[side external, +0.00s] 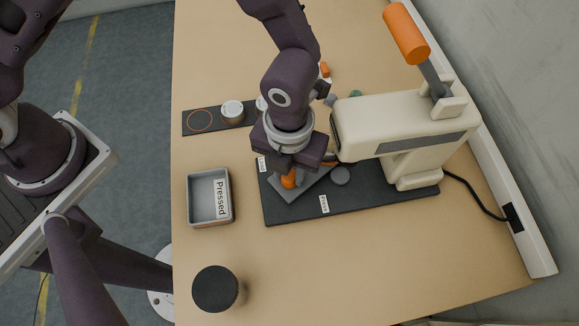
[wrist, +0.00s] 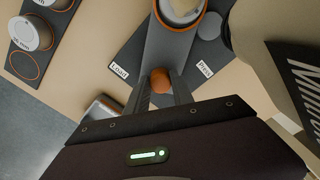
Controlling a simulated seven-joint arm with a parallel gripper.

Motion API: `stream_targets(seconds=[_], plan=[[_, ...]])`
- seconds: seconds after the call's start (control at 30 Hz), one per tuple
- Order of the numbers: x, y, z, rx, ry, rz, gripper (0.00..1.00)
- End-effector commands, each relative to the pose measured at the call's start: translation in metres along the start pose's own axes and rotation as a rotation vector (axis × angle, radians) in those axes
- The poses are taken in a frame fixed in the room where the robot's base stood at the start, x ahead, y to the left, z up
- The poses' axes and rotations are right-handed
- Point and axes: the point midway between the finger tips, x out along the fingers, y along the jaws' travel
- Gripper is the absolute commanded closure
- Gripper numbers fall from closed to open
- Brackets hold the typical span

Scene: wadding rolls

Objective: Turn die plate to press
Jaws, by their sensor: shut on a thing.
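The die plate (side external: 306,187) is a grey bar on a dark base (side external: 385,203), with an orange knob (side external: 289,181) at its near end. In the wrist view the die plate (wrist: 168,50) runs away from my gripper (wrist: 161,88) and carries an orange-rimmed round piece (wrist: 181,10) at its far end, cut off by the frame. My gripper's fingers are shut on the orange knob (wrist: 161,79). The knob lies between the "Load" label (wrist: 119,71) and the "Press" label (wrist: 205,70). The cream press (side external: 405,125) has its orange handle (side external: 406,33) raised. My arm hides part of the plate in the side view.
A tray marked "Pressed" (side external: 190,211) looks empty at the left. A dark-topped cylinder (side external: 215,288) stands in front. The table's front right is clear.

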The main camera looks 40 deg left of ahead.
Motion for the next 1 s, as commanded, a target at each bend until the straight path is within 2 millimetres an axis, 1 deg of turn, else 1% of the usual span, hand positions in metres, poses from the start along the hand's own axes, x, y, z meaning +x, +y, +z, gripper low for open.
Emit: stream_targets(seconds=[0.57,0.6,0.67,0.7,1.0], plan=[[-0.0011,-0.0011,0.0012,0.015,-0.003,-0.004,1.0],[-0.0011,-0.0011,0.0012,0.015,-0.003,-0.004,0.7],[-0.001,-0.001,0.001,0.015,-0.003,-0.003,0.58],[-0.0009,-0.0009,0.0009,0.015,-0.002,-0.003,0.5],[-0.0014,-0.0005,0.0004,0.016,-0.001,-0.002,0.5]])
